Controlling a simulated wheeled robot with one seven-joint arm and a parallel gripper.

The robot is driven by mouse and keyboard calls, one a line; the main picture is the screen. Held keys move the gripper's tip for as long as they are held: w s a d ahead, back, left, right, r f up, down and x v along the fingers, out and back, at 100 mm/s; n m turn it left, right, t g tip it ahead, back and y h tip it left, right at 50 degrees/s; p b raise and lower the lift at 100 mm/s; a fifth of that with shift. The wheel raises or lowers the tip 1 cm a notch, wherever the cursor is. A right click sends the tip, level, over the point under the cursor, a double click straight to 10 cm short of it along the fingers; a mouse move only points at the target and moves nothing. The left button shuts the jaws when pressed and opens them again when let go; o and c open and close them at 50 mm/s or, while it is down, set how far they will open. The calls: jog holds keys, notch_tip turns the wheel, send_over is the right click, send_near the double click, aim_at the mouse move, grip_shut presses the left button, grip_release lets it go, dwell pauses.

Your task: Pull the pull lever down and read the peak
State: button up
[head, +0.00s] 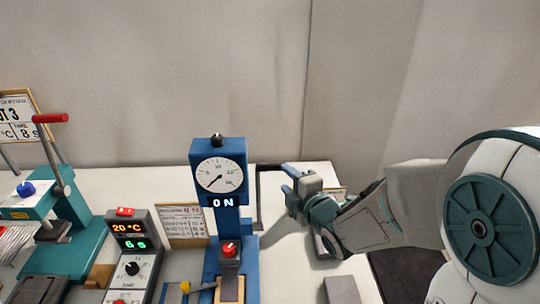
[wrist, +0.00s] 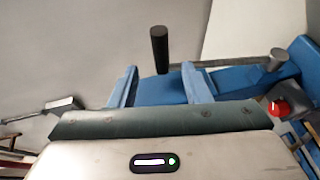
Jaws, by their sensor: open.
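The blue pull tester (head: 228,185) stands upright with a round white dial (head: 219,175) and a display reading "0 N". The dial's thin needle is too small to read exactly. A dark lever (head: 258,195) shows at its right side, with a bar at the top running right toward my gripper (head: 287,181). In the wrist view the black lever grip (wrist: 159,48) appears between the two blue fingertips of my gripper (wrist: 158,70), with space on both sides. My gripper is open and holds nothing. The grip's exact depth from the fingers is unclear.
A grey control box (head: 132,250) showing 20 °C stands left of the tester. A teal press (head: 65,235) with a red-handled lever is at far left. A framed card (head: 184,222) stands between. A grey block (head: 341,290) lies at the front right of the white table (head: 300,262).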

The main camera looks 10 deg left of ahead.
jog(key=p+x, duration=0.3)
jog(key=x, duration=0.7)
jog(key=shift+w+a, duration=0.15)
jog(key=shift+a, duration=0.05)
jog(key=shift+f, duration=0.15)
grip_shut()
